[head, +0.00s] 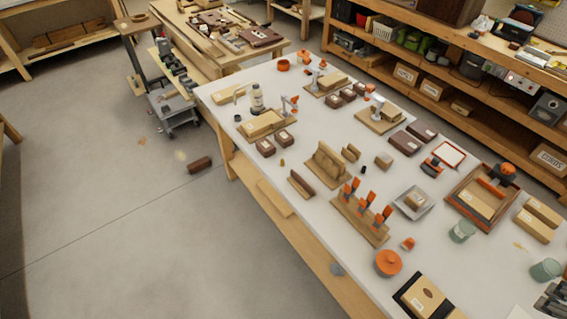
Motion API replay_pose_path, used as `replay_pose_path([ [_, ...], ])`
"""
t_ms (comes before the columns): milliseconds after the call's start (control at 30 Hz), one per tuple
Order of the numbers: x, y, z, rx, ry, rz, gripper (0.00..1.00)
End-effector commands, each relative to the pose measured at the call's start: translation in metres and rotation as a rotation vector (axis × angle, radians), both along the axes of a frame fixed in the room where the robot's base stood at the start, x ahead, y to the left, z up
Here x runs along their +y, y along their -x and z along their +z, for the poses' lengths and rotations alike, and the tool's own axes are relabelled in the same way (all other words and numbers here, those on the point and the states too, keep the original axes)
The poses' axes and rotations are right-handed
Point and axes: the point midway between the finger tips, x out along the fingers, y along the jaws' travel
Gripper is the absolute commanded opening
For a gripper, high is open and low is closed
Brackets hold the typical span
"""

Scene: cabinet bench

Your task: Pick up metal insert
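I cannot single out the metal insert with certainty at this size. A small dark piece (363,170) stands on the white bench top near a wooden block, and another small dark piece (238,118) stands near the bench's far left edge. A square silvery metal tray (426,211) with a tan piece inside lies right of the middle. Grey metallic pieces (553,302) are cut off at the lower right corner. My gripper does not show in the head view.
The long white bench (328,231) is crowded. It carries a rack of orange-handled tools (360,222), an orange round pot (388,262), a slotted wooden block (329,163) and a green cup (462,231). A brown block (200,165) lies on the open floor at left.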

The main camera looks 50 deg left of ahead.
Motion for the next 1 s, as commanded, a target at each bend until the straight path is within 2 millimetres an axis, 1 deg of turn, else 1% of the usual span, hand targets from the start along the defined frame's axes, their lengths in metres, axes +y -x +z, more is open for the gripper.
replay_pose_path([
  [33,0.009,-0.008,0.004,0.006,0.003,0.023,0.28],
  [100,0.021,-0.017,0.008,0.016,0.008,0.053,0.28],
  [267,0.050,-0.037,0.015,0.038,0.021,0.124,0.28],
  [500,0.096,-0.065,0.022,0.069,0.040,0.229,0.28],
  [767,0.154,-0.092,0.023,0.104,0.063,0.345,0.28],
  [1000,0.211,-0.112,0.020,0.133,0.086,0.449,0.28],
])
